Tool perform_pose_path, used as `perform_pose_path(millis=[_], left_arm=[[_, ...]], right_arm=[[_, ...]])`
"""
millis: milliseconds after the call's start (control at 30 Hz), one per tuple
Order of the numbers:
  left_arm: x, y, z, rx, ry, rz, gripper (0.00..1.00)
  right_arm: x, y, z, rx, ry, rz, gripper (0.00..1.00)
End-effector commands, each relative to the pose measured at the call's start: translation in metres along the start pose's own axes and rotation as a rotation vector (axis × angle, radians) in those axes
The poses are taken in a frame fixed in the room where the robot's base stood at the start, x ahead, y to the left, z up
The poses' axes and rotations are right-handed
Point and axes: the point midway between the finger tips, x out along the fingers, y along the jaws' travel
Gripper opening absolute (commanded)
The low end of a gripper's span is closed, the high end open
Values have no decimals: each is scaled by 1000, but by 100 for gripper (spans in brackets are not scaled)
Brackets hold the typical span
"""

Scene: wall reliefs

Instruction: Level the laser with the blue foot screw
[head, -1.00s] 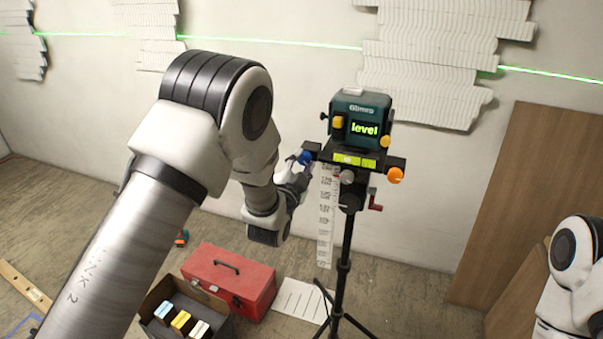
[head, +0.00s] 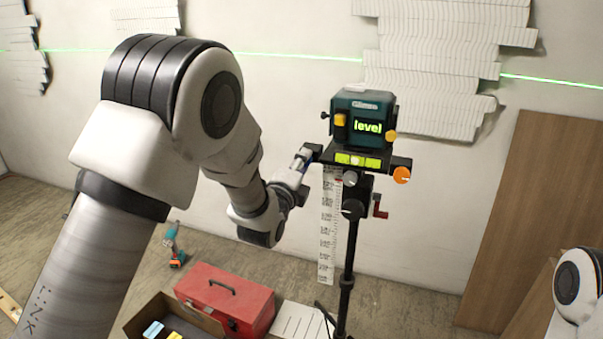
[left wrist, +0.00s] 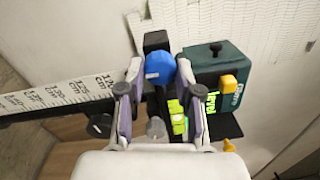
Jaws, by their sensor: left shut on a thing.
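The teal laser (head: 362,118) stands on a black plate on a tripod, and its screen reads "level". A yellow-green level vial (head: 357,161) lies on the plate's front. The blue foot screw (left wrist: 160,67) is at the plate's left end, mostly hidden behind my fingers in the head view. My left gripper (head: 303,160) is shut on it; in the left wrist view its fingers (left wrist: 158,85) stand on both sides of the knob. An orange foot screw (head: 402,174) is at the plate's right end. My right gripper is out of view.
A green laser line (head: 550,81) crosses the wall and white reliefs (head: 450,60). A red toolbox (head: 225,297), an open box and a drill (head: 173,245) are on the floor.

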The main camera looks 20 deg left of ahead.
Motion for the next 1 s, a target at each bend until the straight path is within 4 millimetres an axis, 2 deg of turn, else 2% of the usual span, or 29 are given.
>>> perform_pose_path(millis=[100,500,1000], left_arm=[[0,4,-1,109,6,-2,0],[0,3,0,422,20,-2,0],[0,2,0,549,27,-1,0]], right_arm=[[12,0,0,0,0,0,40],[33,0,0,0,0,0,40],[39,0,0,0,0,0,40]])
